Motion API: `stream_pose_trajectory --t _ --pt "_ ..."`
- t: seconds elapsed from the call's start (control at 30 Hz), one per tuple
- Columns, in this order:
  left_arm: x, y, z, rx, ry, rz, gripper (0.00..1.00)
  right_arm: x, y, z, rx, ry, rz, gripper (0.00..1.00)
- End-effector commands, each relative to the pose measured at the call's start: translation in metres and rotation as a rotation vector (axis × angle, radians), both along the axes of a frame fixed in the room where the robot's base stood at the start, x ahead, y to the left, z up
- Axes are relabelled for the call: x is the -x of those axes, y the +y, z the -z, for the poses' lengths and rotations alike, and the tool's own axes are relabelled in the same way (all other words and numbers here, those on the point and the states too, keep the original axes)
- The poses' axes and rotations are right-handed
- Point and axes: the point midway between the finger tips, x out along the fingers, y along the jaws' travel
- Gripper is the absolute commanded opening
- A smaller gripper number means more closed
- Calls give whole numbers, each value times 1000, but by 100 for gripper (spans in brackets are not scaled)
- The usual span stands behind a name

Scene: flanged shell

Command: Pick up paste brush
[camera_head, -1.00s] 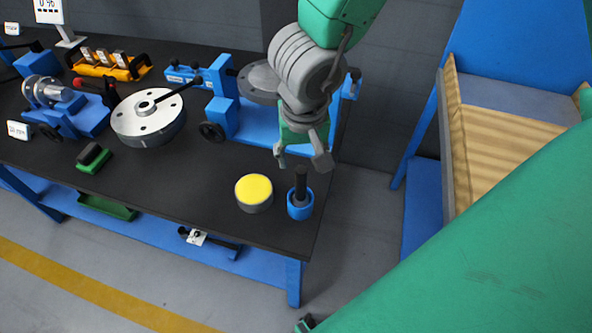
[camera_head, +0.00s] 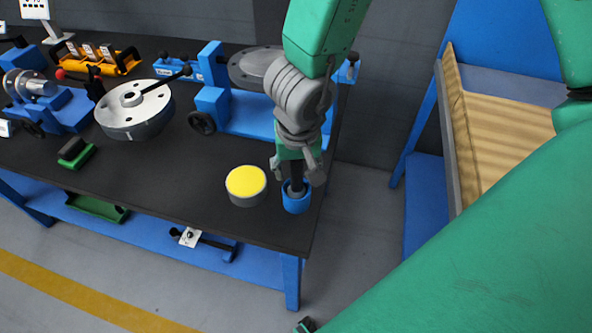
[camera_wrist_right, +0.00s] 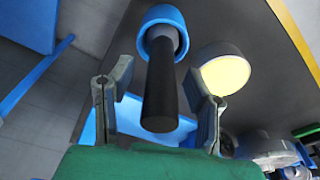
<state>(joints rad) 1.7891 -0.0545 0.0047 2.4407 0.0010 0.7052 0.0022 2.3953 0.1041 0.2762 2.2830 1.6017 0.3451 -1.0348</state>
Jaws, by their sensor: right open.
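The paste brush (camera_head: 296,176) stands upright with its dark handle up and its lower end inside a blue cup (camera_head: 296,203) near the right end of the bench. Its bristles are hidden in the cup. My right gripper (camera_head: 296,171) is open just above the cup, with a finger on each side of the handle. In the right wrist view the handle (camera_wrist_right: 160,98) rises between the two spread fingers (camera_wrist_right: 156,100), with gaps on both sides.
A round tin with a yellow top (camera_head: 246,182) stands close left of the cup. A blue fixture (camera_head: 240,119) lies behind, and a metal flanged disc (camera_head: 136,112) further left. The dark bench top (camera_head: 180,175) is clear in front. The bench's right edge is close to the cup.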

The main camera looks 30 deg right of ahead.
Motion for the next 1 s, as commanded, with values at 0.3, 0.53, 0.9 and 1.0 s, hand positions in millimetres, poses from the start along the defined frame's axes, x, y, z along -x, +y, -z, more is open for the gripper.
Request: stream_pose_trajectory --t 0.3,0.53,0.9,1.0 --pt "0 0 -1 0 0 0 75 0 0 0 0 0 0 0" --pt "0 0 -5 0 0 0 75 0 0 -6 0 0 1 0" --pt "0 0 -50 0 0 0 75 -1 0 -74 -3 -3 2 0" --pt "0 0 -57 0 0 0 75 -1 0 -89 -2 -1 3 0"
